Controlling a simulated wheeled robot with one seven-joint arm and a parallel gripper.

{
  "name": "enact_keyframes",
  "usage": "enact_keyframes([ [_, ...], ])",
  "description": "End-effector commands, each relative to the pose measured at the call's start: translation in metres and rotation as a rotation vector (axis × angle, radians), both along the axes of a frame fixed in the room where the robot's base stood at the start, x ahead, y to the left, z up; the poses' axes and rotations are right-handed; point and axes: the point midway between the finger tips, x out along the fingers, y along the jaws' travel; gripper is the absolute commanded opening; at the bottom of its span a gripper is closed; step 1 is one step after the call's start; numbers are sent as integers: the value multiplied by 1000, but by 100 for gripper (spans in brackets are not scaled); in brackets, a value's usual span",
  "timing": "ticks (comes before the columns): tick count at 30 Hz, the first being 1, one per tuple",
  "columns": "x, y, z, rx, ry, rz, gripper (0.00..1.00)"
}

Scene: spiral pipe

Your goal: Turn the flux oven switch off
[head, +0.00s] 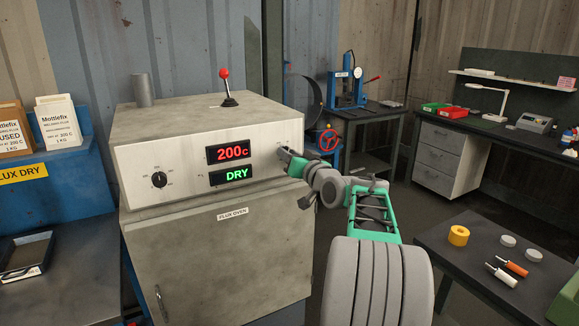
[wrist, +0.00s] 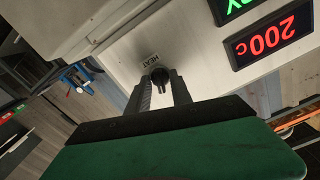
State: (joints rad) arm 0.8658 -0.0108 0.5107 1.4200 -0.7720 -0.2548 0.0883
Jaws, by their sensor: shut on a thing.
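The flux oven (head: 215,240) is a grey cabinet with a pale control panel. Its displays read a red 200c (head: 229,152) and a green DRY (head: 229,176). My gripper (head: 283,154) is at the right end of the panel and hides what is there in the head view. In the wrist view a small dark switch (wrist: 160,77) sits beside a HEAT label (wrist: 149,59). It is between the two fingers of my gripper (wrist: 160,92), which are shut on it. The switch's exact position is too small to tell.
A black dial (head: 159,180) is on the panel's left. A red-knobbed lever (head: 226,88) and a grey pipe (head: 143,90) stand on the oven top. A dark table (head: 470,262) with small parts is at the right. Floor shows between the oven and the back benches.

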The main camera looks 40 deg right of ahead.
Motion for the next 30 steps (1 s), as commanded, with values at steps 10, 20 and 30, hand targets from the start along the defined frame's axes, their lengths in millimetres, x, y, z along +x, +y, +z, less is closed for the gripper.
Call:
enact_keyframes([
  [10,0,0,-10,-318,36,-1,0],
  [20,0,0,-7,-609,75,0,0],
  [30,0,0,-3,-803,101,1,0],
])
